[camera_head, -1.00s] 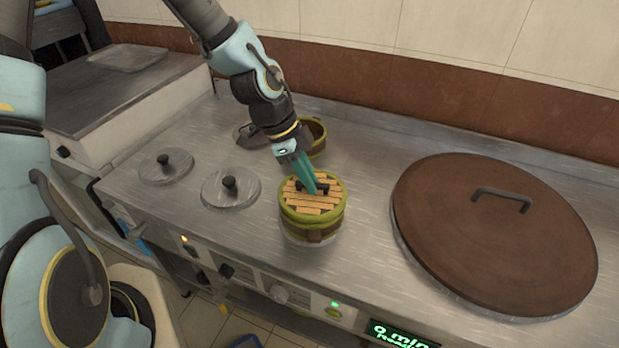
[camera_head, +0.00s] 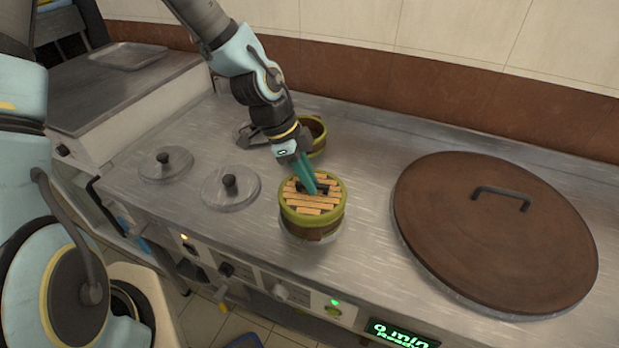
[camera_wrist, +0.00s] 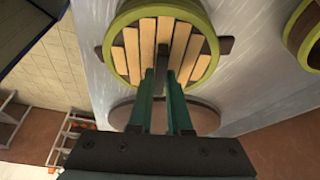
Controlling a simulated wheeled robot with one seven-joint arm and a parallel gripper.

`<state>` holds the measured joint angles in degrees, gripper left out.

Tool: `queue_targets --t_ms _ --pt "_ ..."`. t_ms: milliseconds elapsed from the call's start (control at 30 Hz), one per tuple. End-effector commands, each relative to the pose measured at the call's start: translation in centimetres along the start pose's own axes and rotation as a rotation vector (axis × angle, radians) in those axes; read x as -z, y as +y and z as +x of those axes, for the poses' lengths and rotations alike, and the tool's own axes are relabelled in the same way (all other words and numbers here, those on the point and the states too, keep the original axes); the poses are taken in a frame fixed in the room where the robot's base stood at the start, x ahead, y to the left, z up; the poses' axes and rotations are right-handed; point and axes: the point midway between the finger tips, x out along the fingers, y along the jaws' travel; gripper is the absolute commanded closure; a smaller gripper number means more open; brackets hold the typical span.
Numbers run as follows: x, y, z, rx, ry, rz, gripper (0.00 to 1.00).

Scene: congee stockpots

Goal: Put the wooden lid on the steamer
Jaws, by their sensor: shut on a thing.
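The wooden lid (camera_head: 313,204), made of pale slats with a dark bar handle, lies level at the top of the small round steamer (camera_head: 312,225). The steamer has a green rim and a brown wall and stands on the steel counter. My gripper (camera_head: 314,190) points down from behind and is shut on the lid's handle. In the wrist view the lid's slats (camera_wrist: 147,36) lie inside the green rim, with my gripper (camera_wrist: 166,78) at the handle. The fingers partly hide the handle, and the steamer's inside is covered.
Another green-rimmed basket (camera_head: 316,132) stands behind, partly hidden by my arm. Two round metal lids with knobs (camera_head: 230,188) (camera_head: 166,164) lie to the left. A large brown lid (camera_head: 480,240) fills the right. Clear counter lies between it and the steamer.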

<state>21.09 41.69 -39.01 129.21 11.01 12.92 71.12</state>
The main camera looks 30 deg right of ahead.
Motion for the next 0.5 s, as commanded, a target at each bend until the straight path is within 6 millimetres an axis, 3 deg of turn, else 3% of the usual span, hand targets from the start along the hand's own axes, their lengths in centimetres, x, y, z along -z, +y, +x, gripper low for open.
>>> queue_targets --t_ms 233,267,300,367,500 --pt "-0.21 -0.01 0.51 0.0 0.0 0.0 1.0" --pt "-0.17 -0.02 0.42 0.0 0.0 0.0 0.8" --pt "-0.17 -0.02 0.41 0.0 0.0 0.0 0.76" --pt "-0.17 -0.01 0.41 0.0 0.0 0.0 0.71" --pt "-0.17 -0.01 0.41 0.0 0.0 0.0 0.71"
